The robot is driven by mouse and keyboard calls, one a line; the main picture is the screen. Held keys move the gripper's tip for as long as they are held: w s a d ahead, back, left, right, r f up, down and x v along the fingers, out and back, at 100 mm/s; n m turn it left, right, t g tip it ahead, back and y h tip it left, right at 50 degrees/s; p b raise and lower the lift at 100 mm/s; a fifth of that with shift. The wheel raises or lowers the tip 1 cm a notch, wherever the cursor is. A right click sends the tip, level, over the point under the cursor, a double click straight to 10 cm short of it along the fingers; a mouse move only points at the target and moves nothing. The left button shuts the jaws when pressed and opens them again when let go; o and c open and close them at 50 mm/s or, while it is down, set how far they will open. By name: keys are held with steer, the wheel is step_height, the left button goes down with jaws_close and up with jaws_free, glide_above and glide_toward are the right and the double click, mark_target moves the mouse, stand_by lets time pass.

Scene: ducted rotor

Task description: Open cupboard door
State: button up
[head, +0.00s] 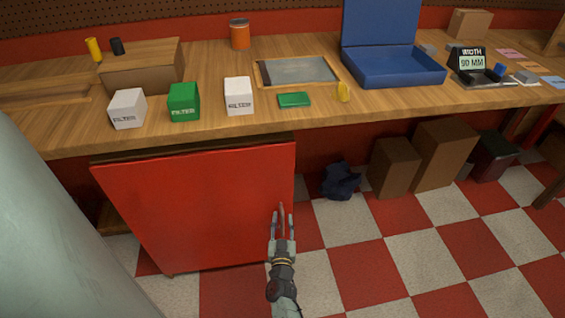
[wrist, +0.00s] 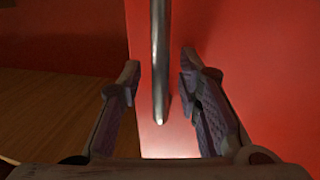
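The red cupboard door (head: 200,205) is under the wooden counter in the head view. My gripper (head: 282,217) is at the door's right edge. In the wrist view the door (wrist: 260,60) fills the right side. A vertical metal bar handle (wrist: 160,60) shows there near the door's edge. My gripper's fingers (wrist: 160,88) are open, one on each side of the handle, with a visible gap on both sides. The handle is hard to make out in the head view.
The counter (head: 330,115) carries several boxes, a blue case (head: 390,65) and an orange can (head: 239,34). A dark crumpled item (head: 341,180) and brown boxes (head: 395,165) stand right of the cupboard. The checkered floor (head: 370,275) in front is clear.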

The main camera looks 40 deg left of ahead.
steer(key=shift+c, duration=0.5)
jaws_close()
stand_by(0.3)
